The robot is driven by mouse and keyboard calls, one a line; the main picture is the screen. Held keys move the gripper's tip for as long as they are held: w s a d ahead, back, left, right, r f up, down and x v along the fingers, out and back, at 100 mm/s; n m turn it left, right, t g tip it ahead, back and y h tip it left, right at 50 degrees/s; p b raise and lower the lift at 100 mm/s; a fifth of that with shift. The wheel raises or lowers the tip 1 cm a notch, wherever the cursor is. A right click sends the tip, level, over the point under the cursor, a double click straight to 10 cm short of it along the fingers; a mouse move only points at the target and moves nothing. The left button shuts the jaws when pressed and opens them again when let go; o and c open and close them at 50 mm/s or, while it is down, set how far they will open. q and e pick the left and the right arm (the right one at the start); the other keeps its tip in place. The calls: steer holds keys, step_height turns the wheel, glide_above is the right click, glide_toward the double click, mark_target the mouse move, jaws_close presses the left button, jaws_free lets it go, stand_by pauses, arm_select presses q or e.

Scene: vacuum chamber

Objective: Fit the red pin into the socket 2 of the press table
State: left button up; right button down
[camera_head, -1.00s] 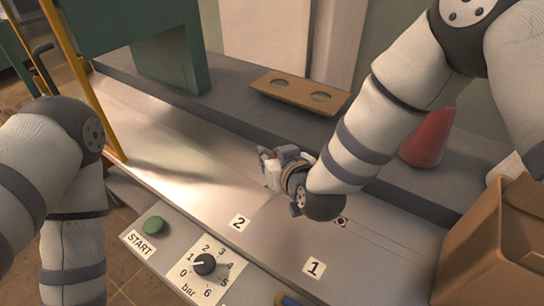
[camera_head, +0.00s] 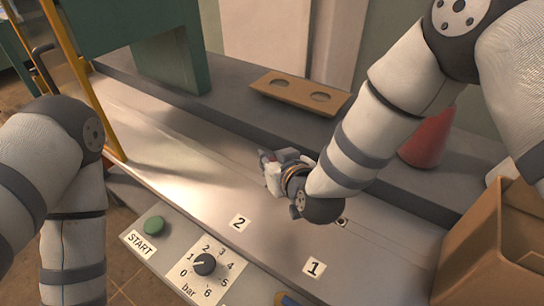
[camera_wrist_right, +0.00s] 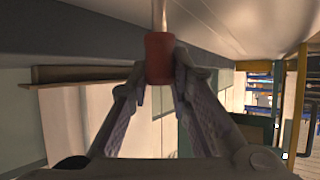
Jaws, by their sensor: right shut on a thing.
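My right gripper (camera_head: 268,165) is low over the press table (camera_head: 180,150), beyond the label 2 (camera_head: 239,222). In the right wrist view the gripper (camera_wrist_right: 159,75) is shut on the red pin (camera_wrist_right: 159,58). The pin's red grip sits between the fingertips, and a thin metal shaft extends from it toward the top of the view. In the head view the gripper and wrist hide the pin. Socket 2 does not show and may be behind the gripper; I cannot tell whether the pin touches it. A small socket (camera_head: 342,222) shows beyond the label 1 (camera_head: 314,268).
A wooden rack with two holes (camera_head: 300,92) stands on the rear ledge. A red cone (camera_head: 428,138) is behind my right arm. A cardboard box (camera_head: 495,245) stands at right. The START button (camera_head: 154,225) and pressure dial (camera_head: 205,264) are at the front. The table's left part is clear.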

arm_select(q)
steer(key=shift+s+f+g+b, duration=0.3)
steer(key=shift+s+f+b, duration=0.3)
steer(key=shift+s+f, duration=0.25)
arm_select(e)
steer(key=shift+f, duration=2.2)
steer(key=shift+f, duration=0.3)
steer(key=c, duration=1.4)
jaws_free()
steer(key=shift+s, duration=0.1)
steer(key=v, duration=1.2)
steer(key=shift+r, duration=0.1)
